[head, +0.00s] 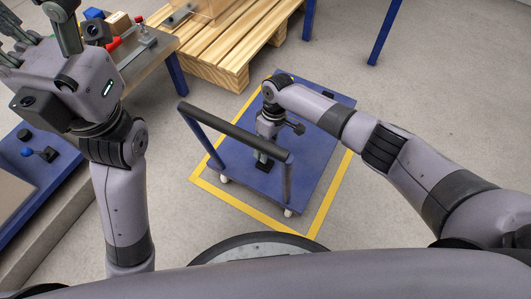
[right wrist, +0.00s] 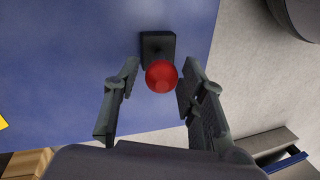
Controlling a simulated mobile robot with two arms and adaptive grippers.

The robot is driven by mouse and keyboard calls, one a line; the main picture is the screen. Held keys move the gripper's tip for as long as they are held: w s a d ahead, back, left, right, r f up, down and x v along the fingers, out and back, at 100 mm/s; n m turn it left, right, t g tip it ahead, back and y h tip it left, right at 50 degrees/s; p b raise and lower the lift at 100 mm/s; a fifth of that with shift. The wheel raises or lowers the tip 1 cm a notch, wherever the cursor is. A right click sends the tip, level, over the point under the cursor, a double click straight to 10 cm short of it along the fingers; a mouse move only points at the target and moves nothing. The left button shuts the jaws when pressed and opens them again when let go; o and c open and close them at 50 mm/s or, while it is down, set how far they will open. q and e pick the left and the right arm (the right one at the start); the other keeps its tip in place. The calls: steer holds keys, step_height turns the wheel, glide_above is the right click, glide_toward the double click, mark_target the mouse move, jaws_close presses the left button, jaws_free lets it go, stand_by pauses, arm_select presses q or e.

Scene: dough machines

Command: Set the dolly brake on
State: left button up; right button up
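The dolly (head: 310,150) is a blue flat platform with a dark push bar (head: 232,130) on blue posts. In the right wrist view, a red ball knob (right wrist: 161,77) sits by a small black block (right wrist: 157,46) on the dolly's blue deck (right wrist: 70,65). I take the knob to be the brake lever's end. My right gripper (right wrist: 152,84) is open, with one finger on each side of the knob; I cannot tell whether either touches it. In the head view the right gripper (head: 265,152) hides the knob. My left gripper (head: 38,25) is raised at the upper left, fingers apart and empty.
A yellow floor outline (head: 325,212) surrounds the dolly. A wooden pallet (head: 222,50) stands behind it. A workbench (head: 150,52) with red and blue items is at the upper left. A blue-knobbed lever (head: 28,152) is at far left. Floor at the right is clear.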

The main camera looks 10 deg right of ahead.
steer(key=v, duration=0.9)
steer(key=shift+c, duration=0.2)
